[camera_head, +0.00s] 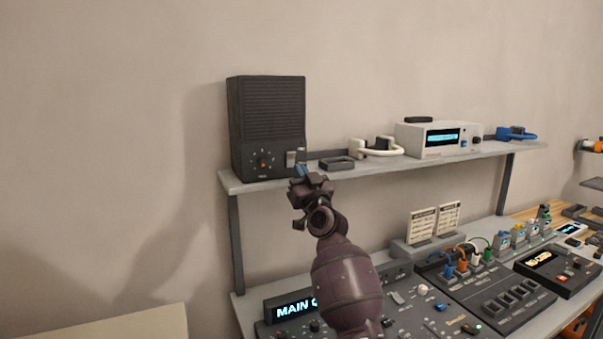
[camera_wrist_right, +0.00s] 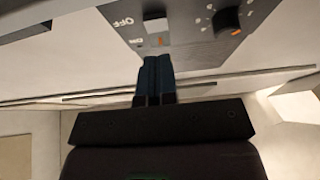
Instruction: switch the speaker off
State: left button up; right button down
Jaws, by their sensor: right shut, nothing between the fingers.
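The speaker (camera_head: 266,110) is a dark box with a ribbed front, upright at the left end of the wall shelf. Its lower front has a round knob with an orange mark, also seen in the right wrist view (camera_wrist_right: 227,20). The pale switch (camera_head: 291,158) is at the lower right of the front. In the right wrist view the switch (camera_wrist_right: 155,25) shows an orange patch and an OFF label beside it. My right gripper (camera_head: 301,170) is shut and empty, its blue fingertips (camera_wrist_right: 156,64) close to the switch; I cannot tell whether they touch. My left gripper is not in view.
The shelf (camera_head: 440,162) also holds a small dark tray (camera_head: 337,163), white headphones (camera_head: 377,147), a white display unit (camera_head: 440,138) and a blue headset (camera_head: 515,134). Below, a desk carries control panels (camera_head: 490,290) with cables. The wall left of the speaker is clear.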

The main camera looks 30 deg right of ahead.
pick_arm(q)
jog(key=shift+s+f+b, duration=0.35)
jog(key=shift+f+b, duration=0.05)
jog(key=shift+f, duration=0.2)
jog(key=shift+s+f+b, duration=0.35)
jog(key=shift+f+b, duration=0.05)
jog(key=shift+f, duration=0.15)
pick_arm(e)
jog(key=s+f, duration=0.7)
jog(key=shift+s+a, duration=0.25)
jog(key=shift+s, duration=0.1)
jog(key=shift+f, duration=0.1)
